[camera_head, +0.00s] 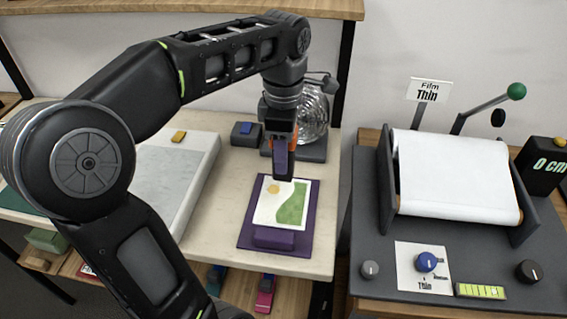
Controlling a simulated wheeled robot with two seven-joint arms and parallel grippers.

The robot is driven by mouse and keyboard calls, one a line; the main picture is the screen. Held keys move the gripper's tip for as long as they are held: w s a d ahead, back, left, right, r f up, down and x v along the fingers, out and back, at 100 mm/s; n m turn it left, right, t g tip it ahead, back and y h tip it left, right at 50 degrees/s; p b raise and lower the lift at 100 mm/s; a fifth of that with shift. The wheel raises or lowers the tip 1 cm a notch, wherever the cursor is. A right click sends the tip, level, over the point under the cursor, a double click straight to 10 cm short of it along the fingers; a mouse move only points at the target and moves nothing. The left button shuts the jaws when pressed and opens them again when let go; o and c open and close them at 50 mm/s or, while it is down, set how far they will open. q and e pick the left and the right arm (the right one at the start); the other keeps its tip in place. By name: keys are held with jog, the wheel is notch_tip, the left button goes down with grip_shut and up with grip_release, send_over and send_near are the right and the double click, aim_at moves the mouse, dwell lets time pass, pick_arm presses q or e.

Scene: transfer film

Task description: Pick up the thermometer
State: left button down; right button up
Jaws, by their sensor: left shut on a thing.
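My right gripper is not in view.
The purple board (249,239) bears a white card (291,204) with a green and yellow picture. A fan (313,113) stands behind. A grey flat press (172,176) is at left. A film roller machine (458,176) with knobs and a green-tipped lever stands at right.

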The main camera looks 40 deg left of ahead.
pick_arm(q)
jog(key=shift+r, duration=0.65)
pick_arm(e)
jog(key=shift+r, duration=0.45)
pick_arm(q)
jog(key=shift+f, duration=0.1)
